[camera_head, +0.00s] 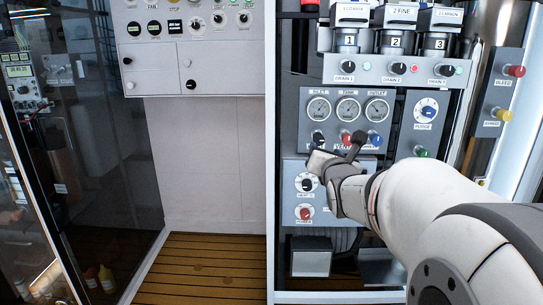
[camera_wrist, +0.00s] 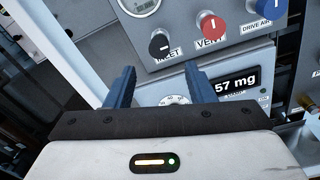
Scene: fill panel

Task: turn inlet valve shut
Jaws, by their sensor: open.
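The inlet valve is a black knob (camera_wrist: 159,45) above the label INLET on a grey panel in the wrist view. It also shows as a black knob (camera_head: 319,138) under the INLET gauge in the head view. My gripper (camera_wrist: 161,70) is open and empty, its two blue fingers spread below the knob in the wrist view. The knob lies roughly above the gap between the fingertips, and the fingers do not appear to grip it. In the head view my wrist covers part of the panel below the knob, and the exact gap is hard to tell.
A red VENT knob (camera_wrist: 212,25) and a blue DRIVE AIR knob (camera_wrist: 266,8) stand right of the inlet knob. A display reading "57 mg" (camera_wrist: 236,83) and a dial are on the panel below. The wooden floor (camera_head: 200,262) at left is clear.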

